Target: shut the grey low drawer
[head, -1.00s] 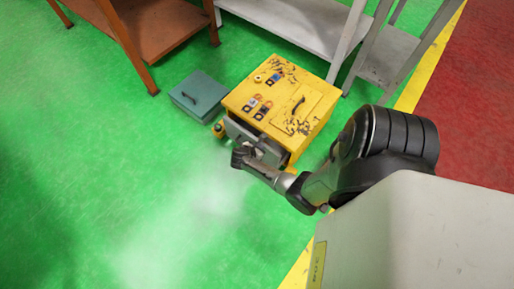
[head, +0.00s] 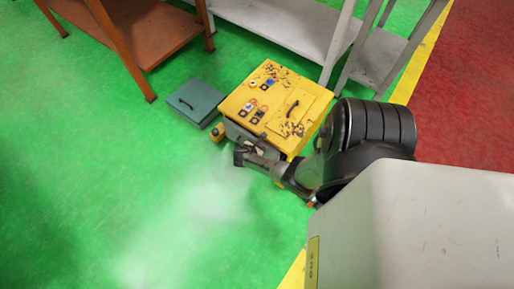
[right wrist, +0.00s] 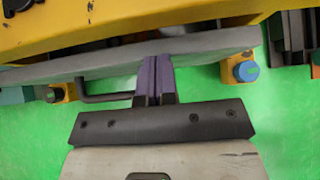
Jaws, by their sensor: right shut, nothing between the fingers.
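The yellow cabinet (head: 262,111), with worn paint, stands on the green floor. Its grey low drawer (head: 236,131) shows at the front below the yellow top, partly hidden by my right gripper and arm. How far it stands out is hard to tell. My right gripper (head: 241,154) is shut and empty at the drawer front. In the right wrist view, the closed fingertips (right wrist: 154,64) reach the grey drawer's panel (right wrist: 210,46); whether they touch is unclear. A dark bar handle (right wrist: 106,98) shows left of the fingers. My left gripper is out of view.
A teal box (head: 194,101) with a handle sits left of the cabinet. An orange table (head: 150,35) and grey shelving (head: 290,28) stand behind. Open green floor lies in front and to the left.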

